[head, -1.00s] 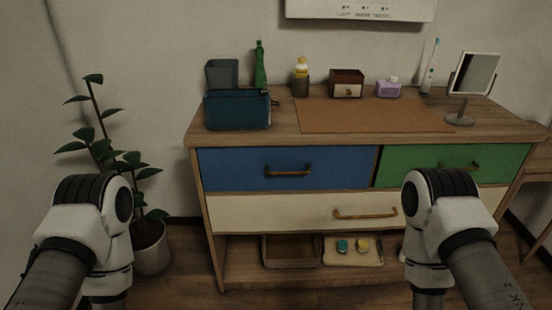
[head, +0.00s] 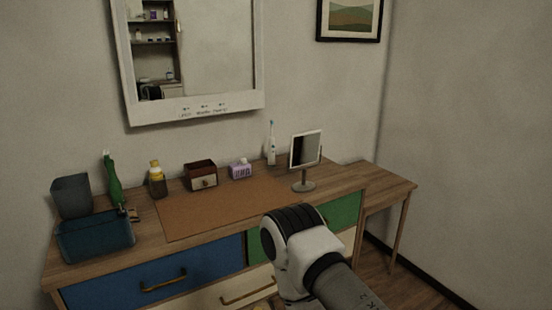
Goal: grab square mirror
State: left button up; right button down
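The square mirror (head: 305,150) stands upright on its grey round-footed stand at the right end of the wooden dresser top (head: 345,185). It has a pale frame and a dark glass. My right arm comes in from the lower right, in front of the dresser and below the mirror, apart from it. My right gripper is not visible; only the arm's white joint and grey link show. My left arm and gripper are outside the view.
A toothbrush (head: 271,145) stands left of the mirror. The brown mat (head: 215,208) is bare. A side table (head: 390,184) adjoins at right.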

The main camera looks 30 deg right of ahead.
aim_at(304, 186)
jog(key=i+l+u, duration=0.1)
jog(key=l, duration=1.2)
jog(key=i+u, duration=0.05)
jog(key=i, duration=0.05)
